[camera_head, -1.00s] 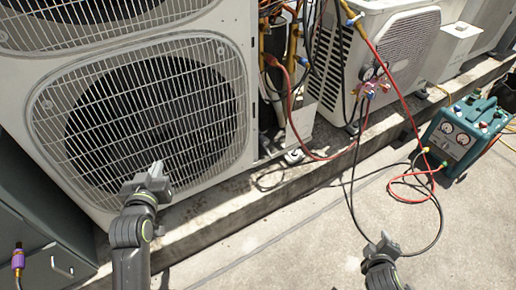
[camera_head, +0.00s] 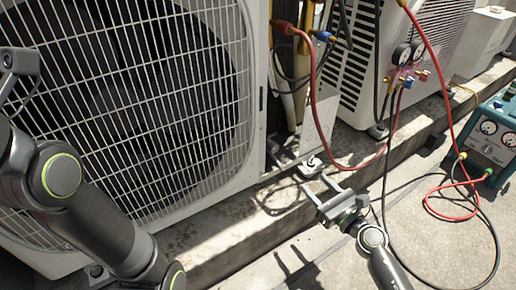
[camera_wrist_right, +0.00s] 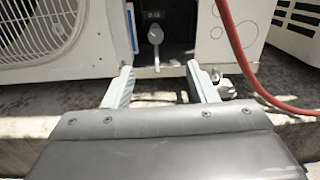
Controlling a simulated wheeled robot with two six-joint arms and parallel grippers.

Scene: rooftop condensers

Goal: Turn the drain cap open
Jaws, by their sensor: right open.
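My right gripper (camera_head: 317,187) is open and empty beside the lower right corner of the large condenser. In the right wrist view, its two fingers (camera_wrist_right: 159,72) are spread apart. A pale lever-like knob (camera_wrist_right: 155,34) hangs in a dark recess above and beyond the gap between the fingers, under a small label. It may be the drain cap, but I cannot tell for sure. The fingers appear apart from it. My left arm fills the left of the head view, in front of the condenser grille, with its gripper out of the picture.
The large condenser (camera_head: 262,60) stands on a concrete ledge (camera_head: 235,212). A red hose (camera_head: 312,90) loops close to my right gripper and also crosses the right wrist view (camera_wrist_right: 245,70). A gauge manifold (camera_head: 405,70) hangs behind. A teal machine (camera_head: 490,150) stands at right.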

